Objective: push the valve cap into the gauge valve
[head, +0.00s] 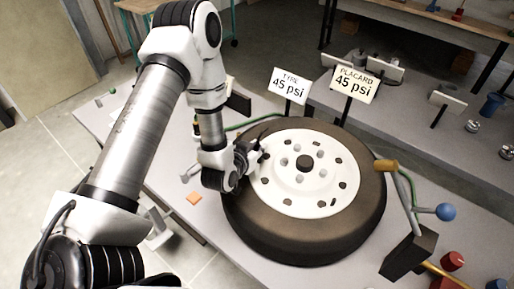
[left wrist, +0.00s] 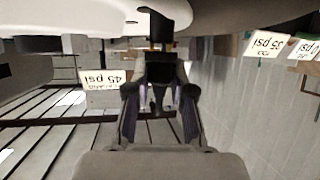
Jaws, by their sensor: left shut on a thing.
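My left gripper (head: 256,156) is at the left side of the wheel (head: 300,218), its fingertips over the edge of the white rim. In the left wrist view its fingers (left wrist: 158,103) are shut on a small dark thing, which I take to be the valve cap. The thing is mostly hidden between the fingers, and its shape is unclear. I cannot make out the gauge valve; it may be hidden by the gripper or be too small to see. The wheel lies flat on the grey bench, with a dark hub in the middle of its rim. My right gripper is not in view.
Signs reading 45 psi, TYRE (head: 289,85) and PLACARD (head: 354,84), stand behind the wheel. A green hose (head: 240,126) runs behind it. A dark block (head: 408,254) and a blue ball (head: 445,212) are at the right.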

